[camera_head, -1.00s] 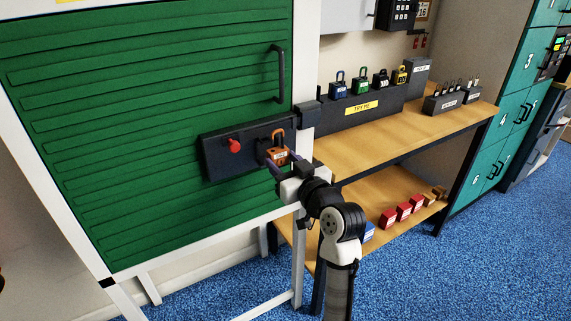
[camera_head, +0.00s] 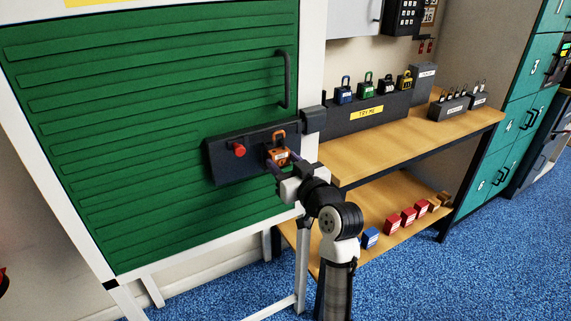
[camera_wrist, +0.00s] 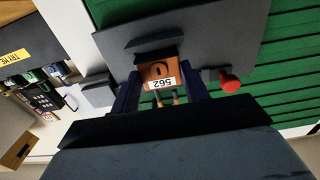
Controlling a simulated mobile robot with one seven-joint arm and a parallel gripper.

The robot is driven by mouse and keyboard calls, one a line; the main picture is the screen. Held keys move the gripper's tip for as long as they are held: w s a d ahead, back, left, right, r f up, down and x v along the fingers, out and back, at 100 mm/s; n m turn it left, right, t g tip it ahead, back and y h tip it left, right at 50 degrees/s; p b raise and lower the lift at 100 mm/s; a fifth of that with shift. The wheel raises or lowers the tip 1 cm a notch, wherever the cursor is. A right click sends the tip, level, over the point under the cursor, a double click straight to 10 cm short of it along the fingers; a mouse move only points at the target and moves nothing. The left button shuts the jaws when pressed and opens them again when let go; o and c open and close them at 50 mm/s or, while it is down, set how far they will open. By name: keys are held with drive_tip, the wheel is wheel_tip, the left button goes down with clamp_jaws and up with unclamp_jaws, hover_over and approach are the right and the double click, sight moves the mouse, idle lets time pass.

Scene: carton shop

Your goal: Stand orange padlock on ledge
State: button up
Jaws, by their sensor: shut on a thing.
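The orange padlock (camera_head: 278,156) is upright in front of the dark plate (camera_head: 222,160) on the green shutter, with its shackle up. My gripper (camera_head: 281,161) is shut on its body from the near side. In the wrist view the padlock (camera_wrist: 160,72) shows a white label reading 562 upside down, between the two fingers (camera_wrist: 160,92). A small dark block (camera_wrist: 152,45), perhaps the ledge, sits on the plate right by the padlock. I cannot tell whether the padlock touches it.
A red knob (camera_head: 238,149) sticks out of the plate left of the padlock. A dark block (camera_head: 313,120) sits on the frame at right. The wooden bench (camera_head: 400,141) holds a TRY ME stand (camera_head: 366,113) with several padlocks. Red boxes (camera_head: 408,216) lie on its lower shelf.

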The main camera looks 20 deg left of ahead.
drive_tip(key=shift+x, duration=1.1)
idle(1.1)
drive_tip(key=shift+f+b, duration=0.2)
drive_tip(key=shift+b, duration=0.3)
idle(0.4)
drive_tip(key=o, duration=1)
drive_tip(key=shift+f, duration=0.1)
drive_tip(key=shift+d, duration=0.1)
drive_tip(key=b+v, duration=0.1)
drive_tip(key=v, duration=0.8)
drive_tip(key=shift+b, duration=0.3)
